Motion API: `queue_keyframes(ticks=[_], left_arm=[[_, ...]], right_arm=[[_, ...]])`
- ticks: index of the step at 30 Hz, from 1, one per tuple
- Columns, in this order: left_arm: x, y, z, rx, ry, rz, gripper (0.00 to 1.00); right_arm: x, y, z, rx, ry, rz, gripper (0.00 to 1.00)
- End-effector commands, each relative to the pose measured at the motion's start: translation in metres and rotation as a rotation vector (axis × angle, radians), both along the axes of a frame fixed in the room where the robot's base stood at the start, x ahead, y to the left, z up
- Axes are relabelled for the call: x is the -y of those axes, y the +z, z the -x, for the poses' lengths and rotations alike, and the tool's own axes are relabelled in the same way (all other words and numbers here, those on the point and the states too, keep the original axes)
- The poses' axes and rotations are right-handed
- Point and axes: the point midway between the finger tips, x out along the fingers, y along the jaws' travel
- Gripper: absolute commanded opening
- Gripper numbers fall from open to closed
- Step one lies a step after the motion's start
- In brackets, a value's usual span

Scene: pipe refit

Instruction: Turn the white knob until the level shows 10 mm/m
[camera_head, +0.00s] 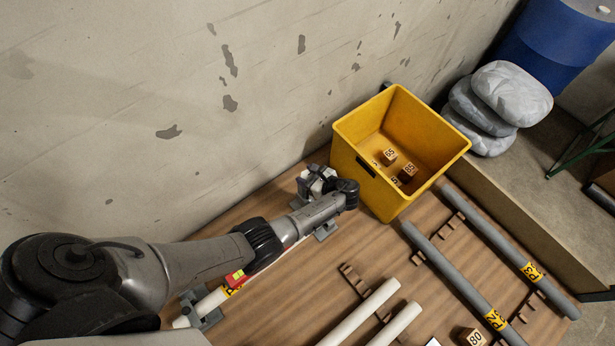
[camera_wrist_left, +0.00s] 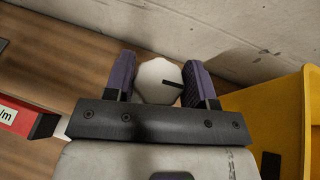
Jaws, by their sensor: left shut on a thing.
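In the left wrist view, the white knob (camera_wrist_left: 157,82) sits between the two fingers of my left gripper (camera_wrist_left: 158,80). It carries a dark bar-shaped mark pointing right. The gripper is shut on it. In the head view my left gripper (camera_head: 318,180) is at the far end of the white pipe (camera_head: 213,300), near the wall, and my arm covers much of the pipe. The red level (camera_head: 236,278) sits on the pipe by a yellow label. Its red end with part of "/m" shows in the left wrist view (camera_wrist_left: 22,117); the reading cannot be made out. My right gripper is out of view.
A yellow crate (camera_head: 345,160) with several numbered wooden blocks stands close right of the gripper. Two grey pipes (camera_head: 455,270) and two white pipes (camera_head: 362,314) lie on the wooden table. A block marked 80 (camera_head: 473,337) is at the front. The wall is close behind.

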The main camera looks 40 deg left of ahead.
Motion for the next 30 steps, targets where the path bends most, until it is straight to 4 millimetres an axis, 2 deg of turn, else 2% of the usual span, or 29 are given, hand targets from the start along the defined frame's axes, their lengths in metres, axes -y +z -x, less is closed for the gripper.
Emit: queue_keyframes(ticks=[1, 15, 30], left_arm=[[0.000, -0.004, -0.001, 0.000, 0.045, 0.002, 0.27], [-0.001, -0.005, -0.001, 0.000, 0.477, 0.002, 0.27], [-0.002, -0.003, 0.000, -0.001, 0.743, 0.000, 0.27]], right_arm=[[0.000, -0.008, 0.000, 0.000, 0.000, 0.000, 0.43], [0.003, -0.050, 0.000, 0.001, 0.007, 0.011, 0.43], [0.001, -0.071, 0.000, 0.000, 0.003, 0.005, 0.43]])
